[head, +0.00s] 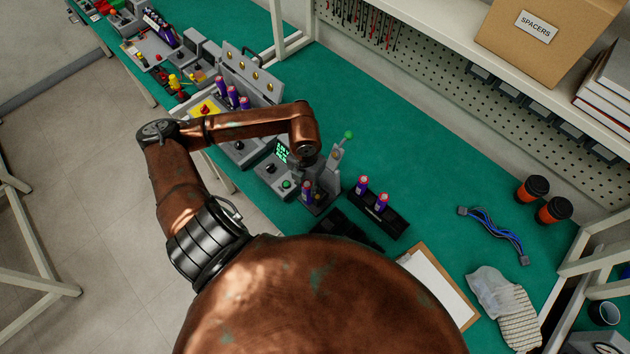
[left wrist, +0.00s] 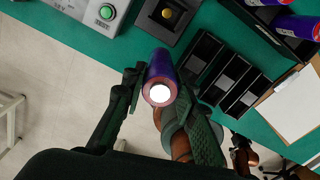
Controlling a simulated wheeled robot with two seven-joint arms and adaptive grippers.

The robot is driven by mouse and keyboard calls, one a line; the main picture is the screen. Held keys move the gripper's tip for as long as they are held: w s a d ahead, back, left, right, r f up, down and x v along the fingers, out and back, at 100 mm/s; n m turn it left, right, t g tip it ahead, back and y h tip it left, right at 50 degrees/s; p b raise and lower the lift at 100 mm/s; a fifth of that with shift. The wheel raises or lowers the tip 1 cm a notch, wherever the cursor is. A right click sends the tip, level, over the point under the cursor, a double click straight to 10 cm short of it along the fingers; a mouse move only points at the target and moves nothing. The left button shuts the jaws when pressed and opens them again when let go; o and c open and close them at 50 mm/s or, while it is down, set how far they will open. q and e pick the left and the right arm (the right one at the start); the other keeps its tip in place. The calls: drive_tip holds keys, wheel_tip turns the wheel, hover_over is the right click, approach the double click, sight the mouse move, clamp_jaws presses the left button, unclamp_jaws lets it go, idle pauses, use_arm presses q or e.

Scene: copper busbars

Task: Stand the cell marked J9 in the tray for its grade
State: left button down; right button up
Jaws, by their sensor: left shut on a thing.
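My left gripper (head: 317,184) is shut on a purple cell with a pinkish end (head: 307,188). In the left wrist view the cell (left wrist: 161,74) is between the fingers, its bright round end facing the camera. No J9 mark can be read on it. It is above or near a dark square pad with a yellow contact (left wrist: 167,13); I cannot tell whether it touches. A black tray (left wrist: 247,88) with several empty slots and pale labels lies to the right; the labels are unreadable. Two more cells (head: 362,185) stand in a black rack (head: 391,223).
A grey tester (head: 268,178) with a green display and button stands left of the gripper, with a green-knobbed lever (head: 348,135) behind. A clipboard (head: 440,284), cable (head: 493,233), gloves (head: 505,305) and two cups (head: 533,188) lie right. The green bench (head: 425,150) is clear behind the rack.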

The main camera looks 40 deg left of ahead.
use_arm(q)
drive_tip(key=s+d+r, duration=0.1)
drive_tip(key=s+r, duration=0.2)
drive_tip(key=s, duration=0.3)
drive_tip(key=d+f+p, duration=0.3)
drive_tip(key=d+f, duration=0.1)
drive_tip(key=d, duration=0.9)
drive_tip(key=d+f+p, duration=0.4)
drive_tip(key=d+f, duration=0.1)
drive_tip(key=d, duration=0.8)
drive_tip(key=shift+f, duration=0.3)
drive_tip(key=shift+w, duration=0.1)
wheel_tip(320, 180, down, 3)
drive_tip(key=shift+r+b, duration=0.1)
drive_tip(key=shift+b, duration=0.8)
